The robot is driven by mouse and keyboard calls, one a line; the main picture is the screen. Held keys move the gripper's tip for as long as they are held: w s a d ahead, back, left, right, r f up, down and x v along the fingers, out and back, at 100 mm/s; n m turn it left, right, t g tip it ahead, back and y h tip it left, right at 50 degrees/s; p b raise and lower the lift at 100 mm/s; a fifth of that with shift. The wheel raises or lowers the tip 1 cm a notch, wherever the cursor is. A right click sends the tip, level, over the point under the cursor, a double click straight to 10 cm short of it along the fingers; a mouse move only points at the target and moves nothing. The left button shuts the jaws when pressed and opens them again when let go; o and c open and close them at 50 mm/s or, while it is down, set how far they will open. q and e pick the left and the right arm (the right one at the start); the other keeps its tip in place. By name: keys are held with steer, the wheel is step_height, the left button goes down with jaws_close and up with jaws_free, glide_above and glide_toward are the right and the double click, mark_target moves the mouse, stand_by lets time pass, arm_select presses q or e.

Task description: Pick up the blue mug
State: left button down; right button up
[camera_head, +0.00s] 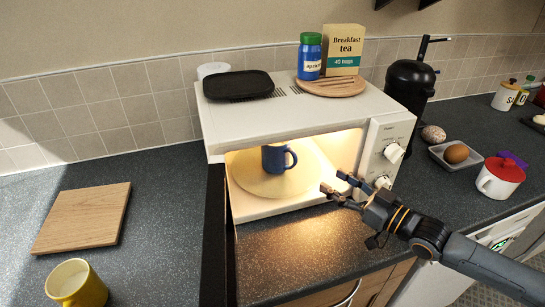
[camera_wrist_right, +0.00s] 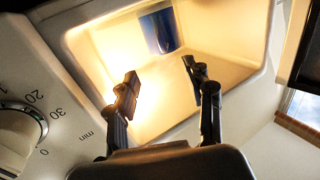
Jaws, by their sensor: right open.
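The blue mug (camera_head: 275,158) stands upright on the round turntable (camera_head: 262,187) inside the lit microwave (camera_head: 300,115). Its handle points to the right in the head view. In the right wrist view the blue mug (camera_wrist_right: 159,31) shows at the top, beyond the fingertips and partly cut off. My right gripper (camera_head: 335,188) is open and empty in front of the microwave's opening, at its right side, apart from the mug. In the right wrist view my right gripper (camera_wrist_right: 162,72) has its two fingers spread toward the lit cavity. My left gripper is not in view.
The microwave door (camera_head: 217,235) stands open at the left. The knob panel (camera_head: 388,150) is close beside my right gripper. A yellow mug (camera_head: 77,284) and wooden board (camera_head: 83,217) are at left; a red-lidded white pot (camera_head: 500,178) is at right. The counter before the microwave is clear.

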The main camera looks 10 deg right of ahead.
mark_target(294, 156)
steer(key=p+x, duration=0.1)
steer(key=x, duration=0.6)
steer(key=shift+w+a+r, duration=0.15)
steer(key=shift+a, duration=0.05)
steer(key=shift+w+a, duration=0.35)
steer(key=shift+w, duration=0.05)
steer(key=shift+w+a+p, duration=0.2)
steer(key=shift+p, duration=0.2)
steer(key=p+x, duration=0.1)
steer(key=x, duration=0.3)
steer(key=shift+w+a, duration=0.2)
steer(key=shift+a, duration=0.1)
steer(key=shift+d, duration=0.1)
steer(key=shift+c, duration=1)
jaws_close()
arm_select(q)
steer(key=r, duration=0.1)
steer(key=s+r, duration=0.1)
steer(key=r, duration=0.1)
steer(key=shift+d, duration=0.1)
